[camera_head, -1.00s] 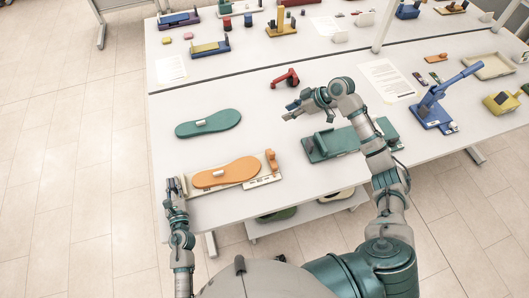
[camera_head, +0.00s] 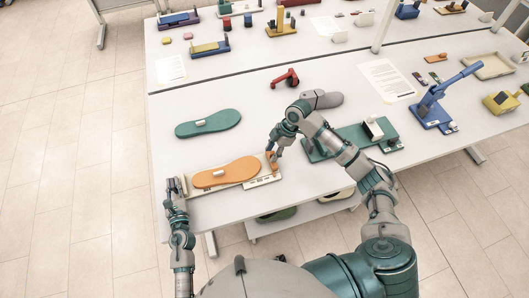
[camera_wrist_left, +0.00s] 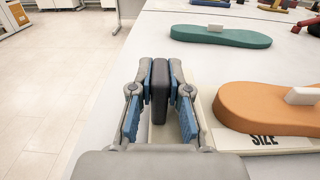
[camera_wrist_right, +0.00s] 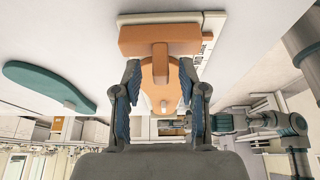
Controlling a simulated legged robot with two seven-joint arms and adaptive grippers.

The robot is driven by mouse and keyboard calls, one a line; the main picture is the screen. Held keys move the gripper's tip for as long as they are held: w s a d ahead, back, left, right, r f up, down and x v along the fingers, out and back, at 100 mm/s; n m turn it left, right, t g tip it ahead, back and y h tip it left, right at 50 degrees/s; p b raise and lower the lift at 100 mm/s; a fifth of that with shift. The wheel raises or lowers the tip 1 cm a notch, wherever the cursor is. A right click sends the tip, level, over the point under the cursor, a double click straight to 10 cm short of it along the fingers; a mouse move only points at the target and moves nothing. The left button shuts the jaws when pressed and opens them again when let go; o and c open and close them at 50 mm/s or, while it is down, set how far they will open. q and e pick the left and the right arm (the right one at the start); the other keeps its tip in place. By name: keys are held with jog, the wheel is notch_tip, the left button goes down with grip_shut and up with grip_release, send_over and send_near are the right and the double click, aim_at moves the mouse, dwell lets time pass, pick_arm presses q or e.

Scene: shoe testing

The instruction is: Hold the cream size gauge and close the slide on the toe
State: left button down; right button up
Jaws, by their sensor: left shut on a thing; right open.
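The cream size gauge (camera_head: 262,181) lies at the table's front left, with an orange sole (camera_head: 226,173) on it. The sole carries a small white block. My left gripper (camera_head: 174,186) is shut on the dark upright grip (camera_wrist_left: 160,90) at the gauge's left end, seen between its fingers in the left wrist view. The orange slide (camera_wrist_right: 160,41) stands at the gauge's right end, by the toe. My right gripper (camera_head: 273,153) is open right at the slide and partly hides it in the head view. In the right wrist view the slide's stem lies between the open fingers.
A teal sole (camera_head: 208,123) lies behind the gauge. A grey sole (camera_head: 324,99), a red tool (camera_head: 286,78) and a blue lever device (camera_head: 432,108) stand farther off. The table's front edge is close.

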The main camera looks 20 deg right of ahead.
jog(key=shift+a+f, duration=0.2)
jog(key=shift+f, duration=0.3)
grip_shut()
pick_arm(q)
jog(key=shift+d, duration=0.1)
pick_arm(e)
jog(key=a, duration=0.5)
jog(key=shift+s, duration=0.1)
jog(key=shift+a, duration=0.4)
grip_release()
jog(key=shift+d, duration=0.1)
